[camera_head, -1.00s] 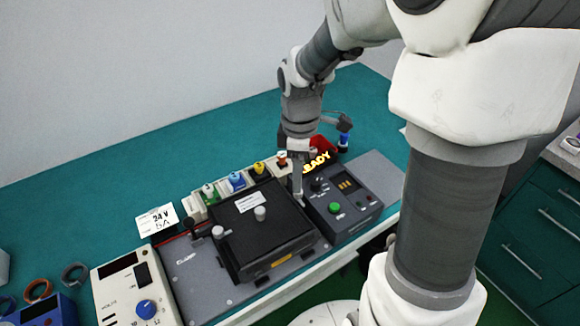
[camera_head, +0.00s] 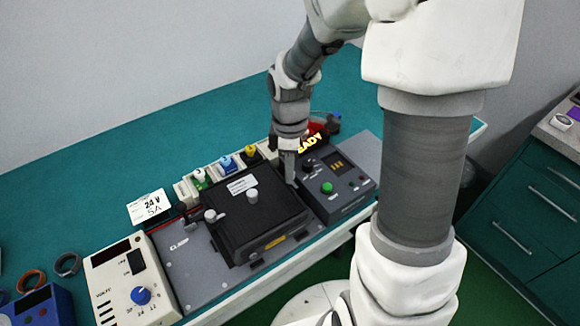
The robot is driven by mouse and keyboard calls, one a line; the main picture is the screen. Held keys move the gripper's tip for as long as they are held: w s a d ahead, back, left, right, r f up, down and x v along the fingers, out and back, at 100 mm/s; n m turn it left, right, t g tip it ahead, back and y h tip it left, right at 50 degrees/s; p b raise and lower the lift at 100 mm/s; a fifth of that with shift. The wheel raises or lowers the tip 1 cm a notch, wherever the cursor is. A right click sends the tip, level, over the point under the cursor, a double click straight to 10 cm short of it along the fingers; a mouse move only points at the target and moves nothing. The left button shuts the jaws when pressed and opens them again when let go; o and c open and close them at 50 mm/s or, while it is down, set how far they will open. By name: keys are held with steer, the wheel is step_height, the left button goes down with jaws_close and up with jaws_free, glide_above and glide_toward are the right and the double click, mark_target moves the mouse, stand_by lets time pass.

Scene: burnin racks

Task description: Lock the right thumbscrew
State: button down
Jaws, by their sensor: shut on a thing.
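The black lidded fixture box (camera_head: 250,215) sits on a grey plate on the bench, with a grey knob on its lid. A light-topped thumbscrew (camera_head: 210,216) shows at its left side. My gripper (camera_head: 291,181) points down at the box's right rear side, between the box and the dark control unit. It is shut at the place of the right thumbscrew, which the fingers hide. How far that screw is turned cannot be seen.
The control unit (camera_head: 338,187) with a green button stands close to the right of my gripper. Coloured connectors (camera_head: 227,163) line the back. A "24 V" card (camera_head: 150,206) and a white power supply (camera_head: 127,284) are at left.

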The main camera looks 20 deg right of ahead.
steer(key=shift+m, duration=0.4)
steer(key=m, duration=0.3)
steer(key=shift+m, duration=0.3)
steer(key=m+b, duration=0.1)
steer(key=m, duration=0.3)
steer(key=shift+m, duration=0.3)
steer(key=m, duration=0.4)
steer(key=shift+m, duration=2.5)
steer(key=c, duration=0.7)
jaws_free()
